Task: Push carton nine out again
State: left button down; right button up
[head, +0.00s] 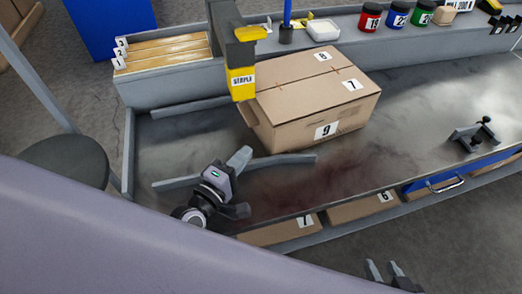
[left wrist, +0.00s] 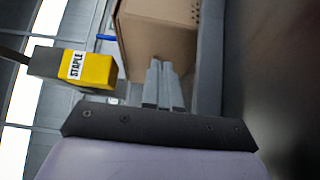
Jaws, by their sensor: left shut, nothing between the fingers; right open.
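Carton nine (head: 290,133), a brown cardboard box with a 9 on its front and 7 and 8 on its top, stands on the grey bench. Its left end is close to the yellow staple head (head: 242,82), and a flap shows there. My left gripper (head: 244,153) is shut and empty, to the left of and nearer than the carton. In the left wrist view its fingers (left wrist: 161,66) point towards the carton (left wrist: 158,32); I cannot tell whether they touch it. My right gripper (head: 386,268) is open and empty at the bottom, in front of the bench.
Low guide rails (head: 185,107) lie on the bench, one on the near side (head: 285,160). A black clamp-like fixture (head: 473,136) stands at the right. Ink jars (head: 396,18) line the back shelf. The bench right of the carton is mostly clear.

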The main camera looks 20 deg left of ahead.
aim_at(270, 142)
pick_arm(q)
jog(key=shift+w+d, duration=0.75)
jog(key=shift+d, duration=0.2)
jog(key=shift+w+d, duration=0.7)
jog(key=shift+d, duration=0.2)
pick_arm(e)
jog(key=shift+r, duration=0.1)
